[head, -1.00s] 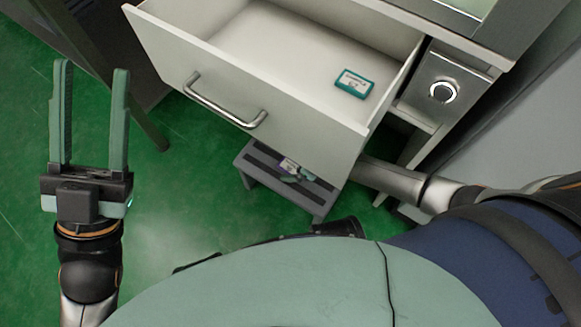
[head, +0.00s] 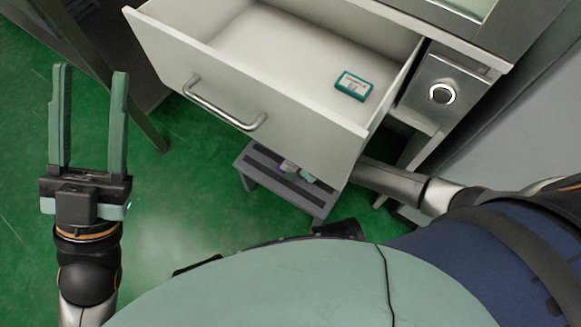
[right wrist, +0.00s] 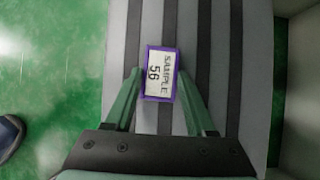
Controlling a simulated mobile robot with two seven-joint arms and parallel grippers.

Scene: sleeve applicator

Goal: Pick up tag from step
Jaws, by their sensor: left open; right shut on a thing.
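The tag (right wrist: 160,74), a white card with a purple border reading "SAMPLE 56", sits between the fingertips of my right gripper (right wrist: 160,84) in the right wrist view. That gripper is shut on it. In the head view, a small part of the tag (head: 287,166) shows beside a green fingertip, under the drawer front; the rest of the gripper is hidden. The tag is over the grey step (head: 262,178) with dark strips; I cannot tell whether it still touches it. My left gripper (head: 91,75) is open and empty over the green floor at the left.
The open white drawer (head: 270,50) hangs over the step and part of my right arm. A round silver-ringed button (head: 441,93) is on the cabinet at the right. Green floor is free at the left.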

